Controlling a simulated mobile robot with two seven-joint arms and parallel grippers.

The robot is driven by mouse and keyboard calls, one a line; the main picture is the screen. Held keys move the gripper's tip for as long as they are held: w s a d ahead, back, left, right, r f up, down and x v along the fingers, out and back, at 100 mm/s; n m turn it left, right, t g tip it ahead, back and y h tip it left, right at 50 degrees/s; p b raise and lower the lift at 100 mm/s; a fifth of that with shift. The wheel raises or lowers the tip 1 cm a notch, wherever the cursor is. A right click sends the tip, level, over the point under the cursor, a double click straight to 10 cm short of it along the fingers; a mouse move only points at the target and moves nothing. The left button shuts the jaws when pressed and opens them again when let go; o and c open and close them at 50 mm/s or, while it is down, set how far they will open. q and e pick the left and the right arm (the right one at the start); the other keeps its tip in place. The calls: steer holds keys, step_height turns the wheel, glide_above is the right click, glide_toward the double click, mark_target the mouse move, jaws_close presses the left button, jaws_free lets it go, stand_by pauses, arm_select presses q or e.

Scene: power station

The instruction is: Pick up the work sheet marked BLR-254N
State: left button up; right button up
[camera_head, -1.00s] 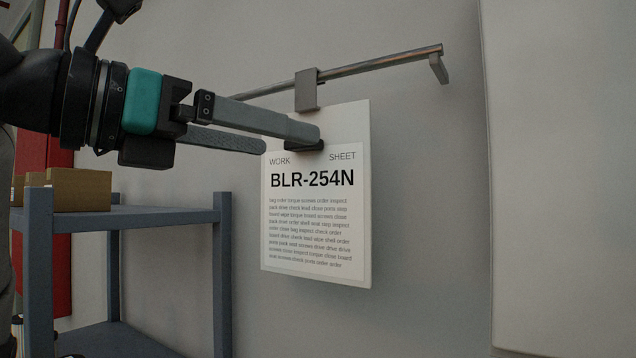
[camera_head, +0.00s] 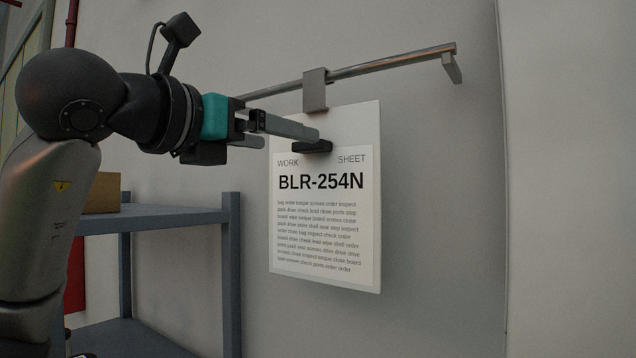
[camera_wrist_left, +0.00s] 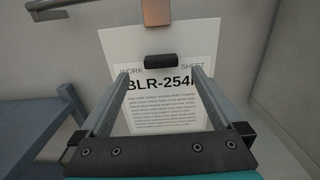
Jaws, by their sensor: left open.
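The work sheet marked BLR-254N (camera_head: 325,240) is a white panel hanging upright by a grey clip (camera_head: 315,92) from a wall rail. A small black block (camera_head: 313,148) sticks out above its printed title. My left gripper (camera_head: 291,139) is open and empty in front of the sheet, its fingers pointing at it. In the left wrist view the sheet (camera_wrist_left: 160,118) shows between the two fingers (camera_wrist_left: 155,82), and the black block (camera_wrist_left: 162,61) lies just beyond the fingertips, between their lines. The far fingertip is partly hidden in the head view. My right gripper is not in view.
The metal rail (camera_head: 390,64) ends in a bracket at the right. A blue-grey shelf (camera_head: 231,270) with a cardboard box (camera_head: 103,193) stands at the lower left. The wall right of the sheet is bare, up to a large pale panel (camera_head: 570,180).

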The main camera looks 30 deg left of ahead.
mark_target(305, 147)
arm_select(q)
steer(key=w, duration=0.1)
steer(key=w+p, duration=0.1)
steer(key=w, duration=0.3)
steer(key=shift+d+f, duration=0.25)
steer(key=shift+d, duration=0.05)
jaws_close()
stand_by(0.5)
steer(key=shift+s, duration=0.1)
